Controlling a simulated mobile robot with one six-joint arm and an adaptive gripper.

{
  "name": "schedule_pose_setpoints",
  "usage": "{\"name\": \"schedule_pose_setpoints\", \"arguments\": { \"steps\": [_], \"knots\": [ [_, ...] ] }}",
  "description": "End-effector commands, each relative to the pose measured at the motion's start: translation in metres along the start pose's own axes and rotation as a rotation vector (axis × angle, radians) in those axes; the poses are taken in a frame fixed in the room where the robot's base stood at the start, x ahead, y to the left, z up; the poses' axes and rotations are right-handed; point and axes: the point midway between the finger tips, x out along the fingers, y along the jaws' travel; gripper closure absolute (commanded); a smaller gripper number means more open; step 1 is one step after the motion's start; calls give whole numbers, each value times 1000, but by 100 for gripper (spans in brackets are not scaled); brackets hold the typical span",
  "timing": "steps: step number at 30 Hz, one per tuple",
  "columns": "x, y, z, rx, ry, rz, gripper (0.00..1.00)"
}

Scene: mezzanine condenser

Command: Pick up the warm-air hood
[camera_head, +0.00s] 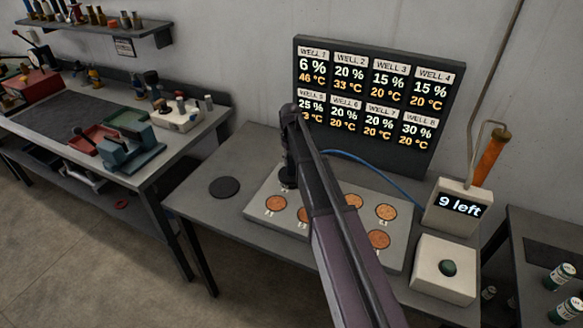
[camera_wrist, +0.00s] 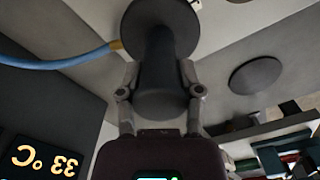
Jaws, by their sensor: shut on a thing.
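The warm-air hood is a dark cylinder with a wide round flange; it fills the middle of the wrist view (camera_wrist: 158,70). My gripper (camera_wrist: 160,92) is shut on its body, one finger on each side. A blue hose (camera_wrist: 60,62) runs to it. In the head view the hood (camera_head: 288,178) is at the back left of the pale well plate (camera_head: 258,212), partly hidden by my arm. I cannot tell whether its flange touches the plate. Copper-coloured discs (camera_head: 386,212) show in several wells.
A flat dark round pad (camera_head: 224,187) lies bare on the table left of the plate. A black display board (camera_head: 375,100) stands behind. A cluttered bench (camera_head: 120,130) is left.

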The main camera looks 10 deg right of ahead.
Motion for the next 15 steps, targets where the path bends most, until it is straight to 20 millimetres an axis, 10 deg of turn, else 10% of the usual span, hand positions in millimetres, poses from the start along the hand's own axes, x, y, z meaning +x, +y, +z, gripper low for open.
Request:
{"name": "schedule_pose_setpoints", "arguments": {
  "steps": [15],
  "knots": [
    [-23,0,0,0,1,0,100]
  ]
}}
